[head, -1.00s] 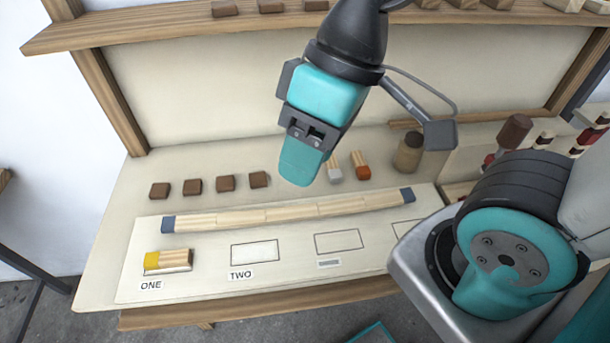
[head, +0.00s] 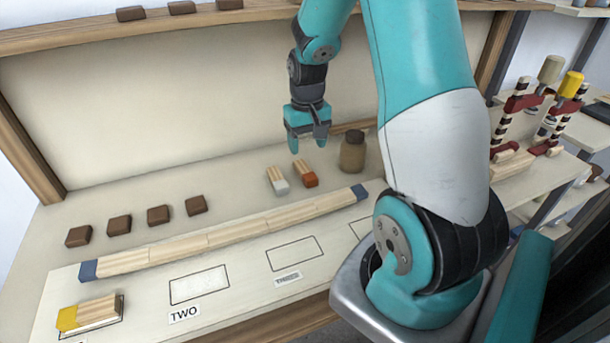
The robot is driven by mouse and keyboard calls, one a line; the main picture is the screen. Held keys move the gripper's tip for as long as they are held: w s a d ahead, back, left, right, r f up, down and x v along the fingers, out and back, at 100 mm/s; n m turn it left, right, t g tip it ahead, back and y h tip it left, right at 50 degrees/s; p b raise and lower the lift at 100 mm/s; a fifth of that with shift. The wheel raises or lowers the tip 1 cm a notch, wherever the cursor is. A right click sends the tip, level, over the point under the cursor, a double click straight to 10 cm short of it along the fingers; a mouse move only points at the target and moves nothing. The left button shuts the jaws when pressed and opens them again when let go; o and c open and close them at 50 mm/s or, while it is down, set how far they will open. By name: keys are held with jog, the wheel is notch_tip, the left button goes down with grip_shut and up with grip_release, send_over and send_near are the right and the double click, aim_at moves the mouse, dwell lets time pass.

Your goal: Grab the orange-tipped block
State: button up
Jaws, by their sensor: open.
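The orange-tipped block (head: 306,173) lies on the bench, its wooden end toward the back and its orange end toward the front. A white-tipped block (head: 278,180) lies just to its left. My gripper (head: 308,146) points down above and slightly behind the orange-tipped block, with its teal fingers apart and nothing between them. The gripper looks close to the block, but I cannot tell the exact height gap.
A brown jar (head: 353,152) stands close to the right of the block. A long wooden strip (head: 235,233) with blue ends lies in front. A yellow-tipped block (head: 90,313) sits at the front left. Several dark brown blocks (head: 158,214) lie to the left.

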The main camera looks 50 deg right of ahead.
aim_at(305, 170)
jog(key=f, duration=0.5)
jog(key=f+p, duration=0.1)
jog(key=f, duration=0.2)
jog(key=shift+w, duration=0.3)
jog(key=c, duration=1)
